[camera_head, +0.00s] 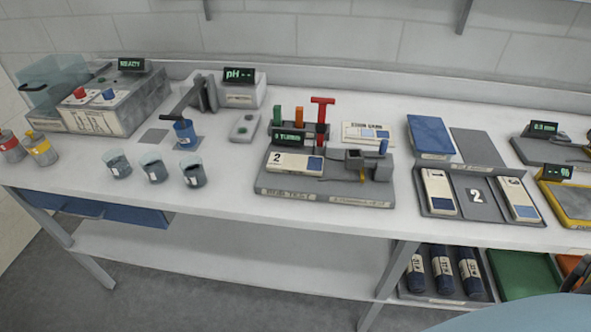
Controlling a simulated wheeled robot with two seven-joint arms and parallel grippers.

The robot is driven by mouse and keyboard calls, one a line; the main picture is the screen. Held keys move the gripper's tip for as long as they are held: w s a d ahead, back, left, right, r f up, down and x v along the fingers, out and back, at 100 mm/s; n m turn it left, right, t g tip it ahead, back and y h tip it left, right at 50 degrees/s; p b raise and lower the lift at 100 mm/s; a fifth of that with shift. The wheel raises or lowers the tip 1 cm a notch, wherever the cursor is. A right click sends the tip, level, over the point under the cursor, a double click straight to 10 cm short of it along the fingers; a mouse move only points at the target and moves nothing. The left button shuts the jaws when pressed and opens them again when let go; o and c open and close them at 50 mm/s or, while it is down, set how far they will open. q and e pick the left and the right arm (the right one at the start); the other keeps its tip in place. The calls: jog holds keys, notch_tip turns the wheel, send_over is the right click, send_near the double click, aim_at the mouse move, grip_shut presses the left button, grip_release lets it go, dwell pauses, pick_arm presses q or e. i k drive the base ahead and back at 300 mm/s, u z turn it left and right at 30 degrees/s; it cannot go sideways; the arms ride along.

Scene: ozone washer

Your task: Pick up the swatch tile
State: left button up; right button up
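A white swatch tile (293,162) marked 2, with a dark blue patch at its right end, lies on the grey rub test device in the middle of the table. Two similar white tiles with blue patches lie in the grey tray at the right: a left tile (439,191) and a right tile (518,199). The tray's middle slot, marked 2, is empty. I cannot tell from the picture which tile the task means. Neither of my grippers can be made out in view.
The rub test device (300,196) has red, orange and green upright parts behind the tile. Several blue-grey beakers (153,168) and a pH meter (239,92) stand to the left. The tray (475,205) is near the front edge. Clear tabletop lies between beakers and device.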

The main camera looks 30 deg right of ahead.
aim_at(284, 164)
jog(key=u, duration=1.5)
jog(key=i, duration=2.45)
jog(key=z, duration=3.4)
